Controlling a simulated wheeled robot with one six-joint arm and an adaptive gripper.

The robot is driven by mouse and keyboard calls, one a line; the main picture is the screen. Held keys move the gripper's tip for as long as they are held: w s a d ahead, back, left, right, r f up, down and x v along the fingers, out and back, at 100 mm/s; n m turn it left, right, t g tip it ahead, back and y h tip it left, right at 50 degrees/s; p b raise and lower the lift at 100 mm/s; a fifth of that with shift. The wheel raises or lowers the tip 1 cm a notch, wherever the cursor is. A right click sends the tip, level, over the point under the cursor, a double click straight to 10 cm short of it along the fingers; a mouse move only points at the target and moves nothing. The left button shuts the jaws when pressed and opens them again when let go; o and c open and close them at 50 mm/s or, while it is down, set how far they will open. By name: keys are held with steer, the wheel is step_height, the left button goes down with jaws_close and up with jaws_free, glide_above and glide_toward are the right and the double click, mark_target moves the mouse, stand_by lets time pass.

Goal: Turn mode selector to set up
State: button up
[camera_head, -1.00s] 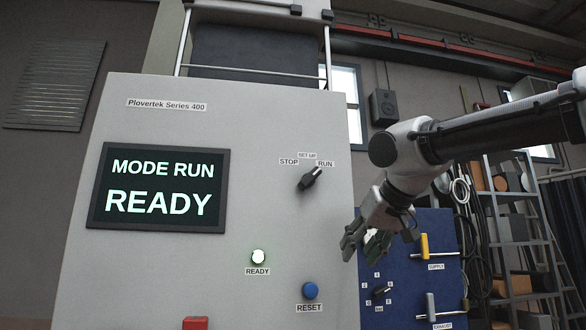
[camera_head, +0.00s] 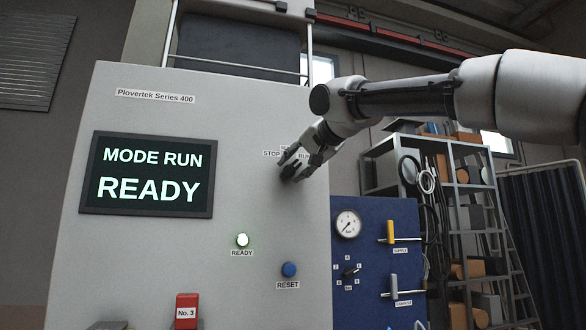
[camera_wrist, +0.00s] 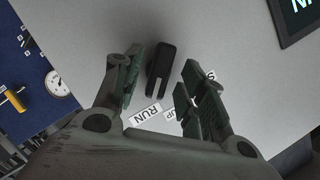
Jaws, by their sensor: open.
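The mode selector (camera_wrist: 161,70) is a black knob with a pale pointer line on the grey machine panel (camera_head: 240,120). In the wrist view its line points toward the RUN label (camera_wrist: 146,115); the SET UP label is partly covered by a finger. The screen (camera_head: 148,174) reads MODE RUN, READY. My gripper (camera_wrist: 158,80) is open, with one finger on each side of the knob. I cannot tell whether the fingers touch it. In the head view my gripper (camera_head: 290,168) largely hides the knob and the labels above it.
Below are a lit READY lamp (camera_head: 242,240), a blue RESET button (camera_head: 289,269) and a red block marked No. 3 (camera_head: 187,306). To the right, a blue panel (camera_head: 375,225) carries a gauge (camera_head: 348,223), a small dial and yellow and grey handles. Shelves stand behind.

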steer(key=shift+x, duration=0.85)
jaws_close()
steer(key=n+h, duration=0.2)
steer(key=n, duration=0.1)
steer(key=shift+a, duration=0.1)
steer(key=shift+n+h, duration=0.9)
steer(key=shift+n, duration=0.6)
